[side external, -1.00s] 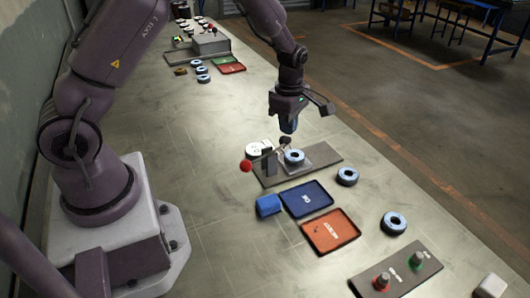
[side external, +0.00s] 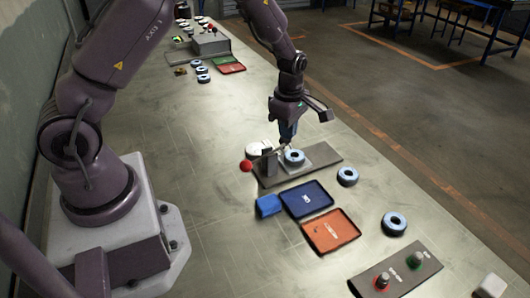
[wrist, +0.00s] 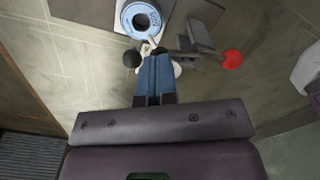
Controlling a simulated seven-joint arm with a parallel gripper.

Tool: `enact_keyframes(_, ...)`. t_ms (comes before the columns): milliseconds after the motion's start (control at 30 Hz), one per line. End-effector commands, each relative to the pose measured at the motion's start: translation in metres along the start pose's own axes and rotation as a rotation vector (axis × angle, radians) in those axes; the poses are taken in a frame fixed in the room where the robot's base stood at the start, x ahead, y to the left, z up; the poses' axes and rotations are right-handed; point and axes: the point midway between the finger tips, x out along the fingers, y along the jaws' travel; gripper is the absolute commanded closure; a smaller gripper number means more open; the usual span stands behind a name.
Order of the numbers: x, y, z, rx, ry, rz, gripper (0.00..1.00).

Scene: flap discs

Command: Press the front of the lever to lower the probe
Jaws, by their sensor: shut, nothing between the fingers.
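The lever fixture stands on a grey base plate (side external: 325,157) on the bench. Its lever carries a red ball (side external: 246,165) at one end, also seen in the wrist view (wrist: 232,60). A dark ball (wrist: 132,58) shows beside my fingertips in the wrist view; my gripper hides it in the side view. A blue-rimmed flap disc (side external: 294,157) lies on the fixture, also in the wrist view (wrist: 128,17). My gripper (side external: 287,141) is shut and empty, pointing down at the lever area beside the disc. I cannot tell whether it touches the lever. The probe tip is unclear.
A blue tray (side external: 318,188), an orange tray (side external: 347,238) and a blue block (side external: 268,206) lie in front of the fixture. Two loose discs (side external: 347,176) (side external: 394,223) lie to the right. A button panel (side external: 407,270) is nearest. The bench left of the fixture is clear.

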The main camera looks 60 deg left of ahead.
Motion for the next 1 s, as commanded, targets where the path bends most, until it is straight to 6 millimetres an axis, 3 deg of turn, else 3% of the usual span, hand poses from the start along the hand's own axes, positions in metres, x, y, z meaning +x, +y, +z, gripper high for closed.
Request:
enact_keyframes(567,0.021,0.0,0.0,0.001,0.0,-0.001,1.0)
enact_keyframes(767,0.018,0.0,0.0,0.001,0.0,0.001,1.0)
enact_keyframes(1000,-0.009,0.001,0.0,0.001,-0.001,0.003,1.0)
